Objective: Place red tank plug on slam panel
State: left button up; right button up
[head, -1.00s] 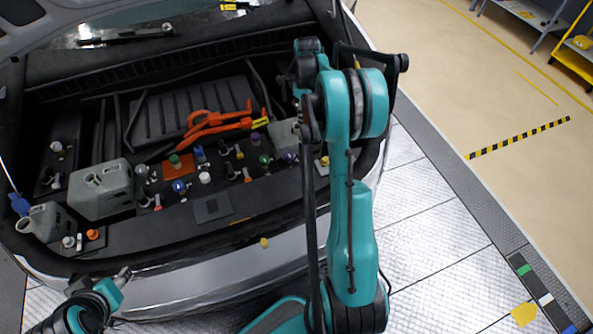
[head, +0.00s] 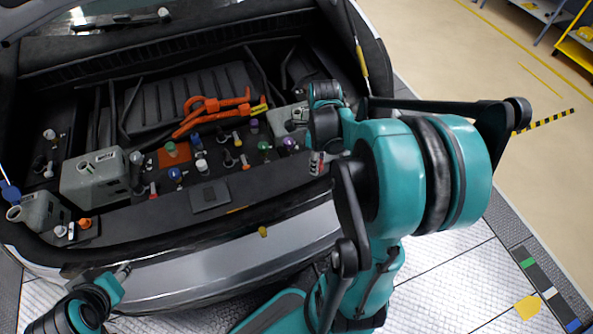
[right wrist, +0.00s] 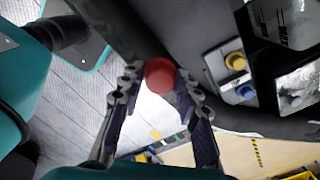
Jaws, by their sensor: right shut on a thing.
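The red tank plug (right wrist: 160,70) is a round red cap between the fingertips of my right gripper (right wrist: 160,82) in the right wrist view. The gripper is shut on it. In the head view my right gripper (head: 317,164) is at the right end of the slam panel (head: 268,190), the dark strip along the front of the engine bay. Whether the plug touches the panel cannot be told. My left gripper (head: 123,271) is low at the left, before the bumper, its jaws too small to judge.
Several coloured caps, a grey tank (head: 95,182) and orange cables (head: 205,115) fill the bay. In the right wrist view a yellow cap (right wrist: 235,61) and a blue cap (right wrist: 245,91) sit on a light plate right of the plug.

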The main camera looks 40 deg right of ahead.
jog(key=w+f, duration=0.1)
jog(key=w, duration=0.1)
jog(key=w+a+f+b, duration=0.1)
jog(key=w+f, duration=0.1)
jog(key=w+a+f, duration=0.1)
jog(key=w, duration=0.2)
jog(key=shift+a+f+b, duration=0.1)
jog(key=shift+f+b, duration=0.15)
jog(key=shift+b, duration=0.1)
jog(key=shift+f+b, duration=0.8)
jog(key=shift+f, duration=1.2)
jog(key=shift+s, duration=0.1)
jog(key=o, duration=0.5)
jog(key=shift+f, duration=0.15)
jog(key=o, duration=0.4)
